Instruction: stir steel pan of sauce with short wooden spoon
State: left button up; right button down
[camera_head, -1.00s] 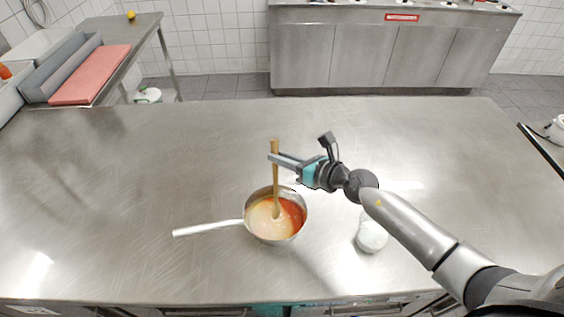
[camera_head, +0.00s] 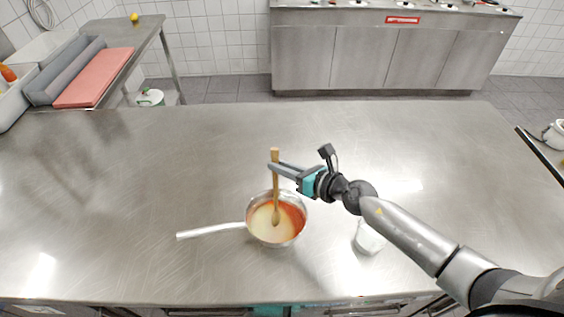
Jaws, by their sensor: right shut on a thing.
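A steel pan (camera_head: 251,231) stands on the steel table, its long handle pointing left. It holds sauce (camera_head: 265,229), pale cream at the left and middle and orange-red along the right side. A short wooden spoon (camera_head: 275,185) stands nearly upright, with its lower end in the sauce. My right gripper (camera_head: 275,167) is shut on the upper part of the spoon's handle, above the pan's far rim. My left gripper is not in view.
A white round object (camera_head: 369,240) stands right of the pan, partly hidden by my right arm. The steel table (camera_head: 120,190) is otherwise clear. A side table with a red board (camera_head: 95,78) is at the back left, and a steel counter (camera_head: 375,55) is at the back.

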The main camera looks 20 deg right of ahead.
dwell(0.3)
jog(key=r+p, duration=0.1)
jog(key=w+r+p, duration=0.1)
jog(key=r, duration=0.1)
jog(key=r+p, duration=0.1)
jog(key=shift+w+d+r, duration=0.15)
jog(key=shift+w+d, duration=0.05)
jog(key=shift+w, duration=0.2)
jog(key=shift+w+d+r, duration=0.1)
jog(key=shift+w+r, duration=0.15)
jog(key=shift+r, duration=0.3)
jog(key=shift+w+d+r, duration=0.1)
jog(key=shift+w+r, duration=0.1)
jog(key=shift+r, duration=0.35)
notch_tip(320, 180, up, 5)
send_over(275, 147)
jog(key=d, duration=0.1)
jog(key=shift+s+d, duration=0.1)
jog(key=shift+s, duration=0.1)
